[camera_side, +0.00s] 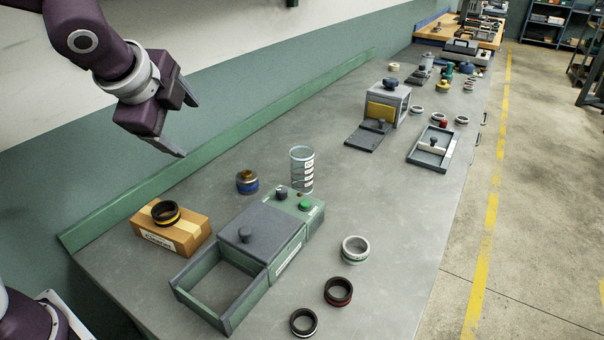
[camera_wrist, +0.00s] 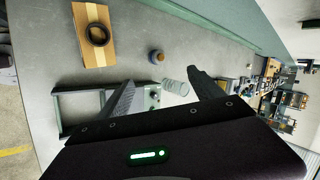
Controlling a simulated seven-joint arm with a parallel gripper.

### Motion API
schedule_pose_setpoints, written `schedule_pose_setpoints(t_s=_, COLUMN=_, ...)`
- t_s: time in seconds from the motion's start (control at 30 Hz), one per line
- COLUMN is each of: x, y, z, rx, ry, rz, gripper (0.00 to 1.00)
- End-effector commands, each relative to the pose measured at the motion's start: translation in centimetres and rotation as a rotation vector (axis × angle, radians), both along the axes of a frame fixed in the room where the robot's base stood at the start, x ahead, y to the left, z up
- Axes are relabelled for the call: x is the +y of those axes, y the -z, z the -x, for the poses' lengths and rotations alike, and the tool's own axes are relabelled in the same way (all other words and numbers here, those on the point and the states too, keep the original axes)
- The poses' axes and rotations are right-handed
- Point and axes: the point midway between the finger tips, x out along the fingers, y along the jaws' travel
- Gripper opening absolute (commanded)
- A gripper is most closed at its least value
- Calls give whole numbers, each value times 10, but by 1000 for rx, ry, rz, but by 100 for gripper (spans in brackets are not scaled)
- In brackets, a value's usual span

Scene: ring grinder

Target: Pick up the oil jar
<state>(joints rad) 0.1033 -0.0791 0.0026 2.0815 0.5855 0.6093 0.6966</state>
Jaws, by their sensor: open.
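My gripper (camera_side: 186,125) is open and empty, high above the bench and up to the left of the jar.
A green machine with a grey knobbed lid (camera_side: 262,228) and an open tray (camera_side: 200,310) sits in front of the jar. A cardboard box (camera_side: 180,237) carrying a dark ring (camera_side: 166,212) is to the left. Loose rings (camera_side: 338,291) lie at the front right.

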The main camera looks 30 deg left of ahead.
Motion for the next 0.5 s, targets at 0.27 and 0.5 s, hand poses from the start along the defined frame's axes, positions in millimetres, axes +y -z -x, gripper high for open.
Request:
schedule_pose_setpoints(t_s=0.27, x=-59, y=121, z=-187, rx=169, ry=1079, rz=-812, gripper=76)
schedule_pose_setpoints(t_s=0.5, x=-86, y=180, z=-221, rx=200, ry=1412, rz=-1043, gripper=76)
